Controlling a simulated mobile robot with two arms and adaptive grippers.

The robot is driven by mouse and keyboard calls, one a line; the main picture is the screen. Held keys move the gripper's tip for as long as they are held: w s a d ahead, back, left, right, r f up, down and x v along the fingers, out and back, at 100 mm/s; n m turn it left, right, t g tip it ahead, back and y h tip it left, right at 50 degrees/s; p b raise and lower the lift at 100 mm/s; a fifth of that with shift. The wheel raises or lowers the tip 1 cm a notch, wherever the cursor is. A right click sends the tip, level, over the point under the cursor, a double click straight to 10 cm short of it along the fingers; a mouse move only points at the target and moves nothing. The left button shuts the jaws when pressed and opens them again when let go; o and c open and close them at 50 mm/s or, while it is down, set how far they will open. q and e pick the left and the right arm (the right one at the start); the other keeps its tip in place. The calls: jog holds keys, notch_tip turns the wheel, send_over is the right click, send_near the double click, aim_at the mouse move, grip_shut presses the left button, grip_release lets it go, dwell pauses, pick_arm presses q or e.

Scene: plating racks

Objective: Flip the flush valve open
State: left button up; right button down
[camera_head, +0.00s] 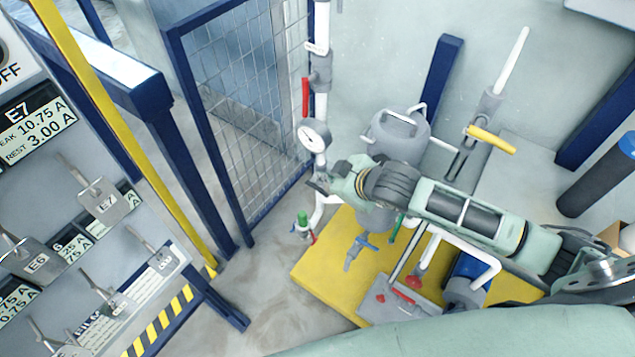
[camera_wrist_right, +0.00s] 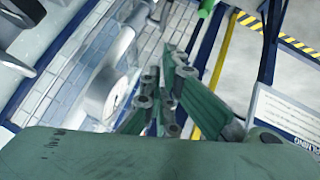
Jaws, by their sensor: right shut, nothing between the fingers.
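Several valves show in the head view, and I cannot tell which is the flush valve. A red lever (camera_head: 306,97) hangs along the white vertical pipe (camera_head: 321,45). A yellow lever (camera_head: 491,140) crosses a grey valve at the back right. A small valve with a green cap (camera_head: 302,219) sits low by the pipe, and a blue-handled valve (camera_head: 364,241) is over the yellow base. My right gripper (camera_head: 318,184) is shut and empty, just below the round gauge (camera_head: 314,136). In the right wrist view its fingers (camera_wrist_right: 172,95) show beside a round pale body. My left gripper is out of view.
A grey tank (camera_head: 398,135) stands behind my right arm, on the yellow base (camera_head: 330,262). A blue-framed mesh fence (camera_head: 238,110) stands left of the pipe. A switch panel (camera_head: 85,215) fills the far left. Bare floor (camera_head: 262,290) lies between.

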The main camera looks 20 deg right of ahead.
send_over(317, 189)
jog(key=s+a, duration=0.1)
jog(key=s, duration=0.2)
notch_tip(317, 189, down, 7)
jog(key=shift+w+d+f, duration=0.15)
jog(key=shift+w+f, duration=0.05)
jog(key=shift+f, duration=0.4)
jog(key=shift+w+d+f, duration=0.1)
jog(key=shift+w+f, duration=0.15)
jog(key=shift+f, duration=0.4)
jog(key=shift+w+d+f, duration=0.15)
jog(key=shift+w+f, duration=0.05)
jog(key=shift+f, duration=0.4)
jog(key=shift+s+f, duration=0.1)
jog(key=shift+f, duration=0.05)
jog(key=shift+d+t+b, duration=0.15)
jog(key=shift+t+b, duration=0.15)
jog(key=shift+b, duration=0.15)
